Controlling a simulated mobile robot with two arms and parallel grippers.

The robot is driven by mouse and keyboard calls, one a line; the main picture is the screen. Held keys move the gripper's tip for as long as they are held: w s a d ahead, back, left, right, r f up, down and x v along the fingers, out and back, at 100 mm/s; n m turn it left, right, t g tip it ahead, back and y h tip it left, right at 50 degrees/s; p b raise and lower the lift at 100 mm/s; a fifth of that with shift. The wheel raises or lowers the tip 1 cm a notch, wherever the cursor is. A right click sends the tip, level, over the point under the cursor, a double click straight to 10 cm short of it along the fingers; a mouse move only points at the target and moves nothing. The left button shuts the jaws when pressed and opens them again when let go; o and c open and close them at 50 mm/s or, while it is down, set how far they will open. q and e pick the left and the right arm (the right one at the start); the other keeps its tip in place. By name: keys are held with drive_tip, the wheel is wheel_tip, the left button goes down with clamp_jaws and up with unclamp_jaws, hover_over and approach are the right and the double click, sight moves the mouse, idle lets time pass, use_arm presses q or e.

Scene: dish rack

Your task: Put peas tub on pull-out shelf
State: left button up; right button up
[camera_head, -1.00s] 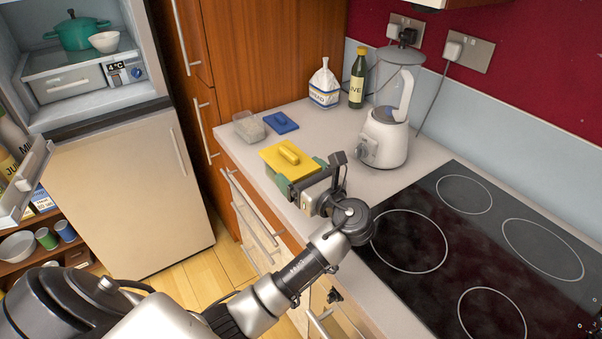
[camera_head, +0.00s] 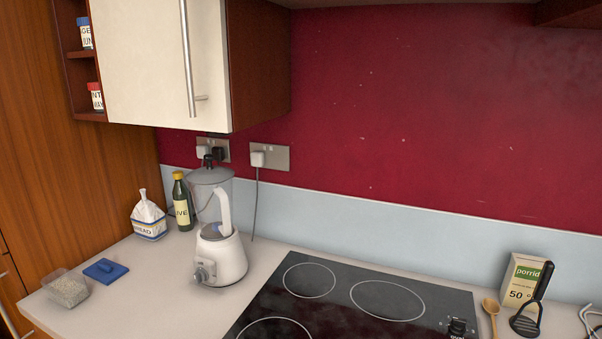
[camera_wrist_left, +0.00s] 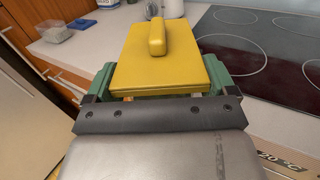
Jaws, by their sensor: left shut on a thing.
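In the left wrist view, my left gripper (camera_wrist_left: 157,82) is shut on a tub with a yellow lid (camera_wrist_left: 130,72), its green fingers on either side. The lid has a raised yellow handle and looks roughly level. The tub's contents are hidden under the lid, so I cannot tell if it holds peas. The tub and my left gripper are outside the head view. The pull-out shelf is not visible in the current frames. My right gripper is not in view.
An open clear tub of pale grains (camera_head: 66,290) and a blue lid (camera_head: 105,270) lie on the worktop (camera_head: 150,305). A bread bag (camera_head: 148,218), a bottle (camera_head: 183,205) and a blender (camera_head: 217,250) stand behind. The hob (camera_head: 350,305) is to the right.

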use_arm(q)
drive_tip(key=w+a+r+n+g+y, duration=0.5)
drive_tip(key=w+a+n+g+y, duration=0.5)
drive_tip(key=y, duration=0.5)
drive_tip(key=w+n+g, duration=0.1)
drive_tip(key=w+n, duration=0.1)
drive_tip(key=shift+a+n+g, duration=0.15)
drive_tip(key=shift+n+g, duration=0.25)
drive_tip(key=w+a+f, duration=0.2)
drive_tip(key=w, duration=0.1)
drive_tip(key=w+a+f, duration=0.2)
drive_tip(key=w, duration=0.1)
drive_tip(key=w+a+f, duration=0.2)
drive_tip(key=w+f, duration=0.1)
drive_tip(key=shift+w+a, duration=0.3)
drive_tip(key=shift+f, duration=0.9)
drive_tip(key=shift+f+p, duration=0.55)
drive_tip(key=shift+f, duration=0.3)
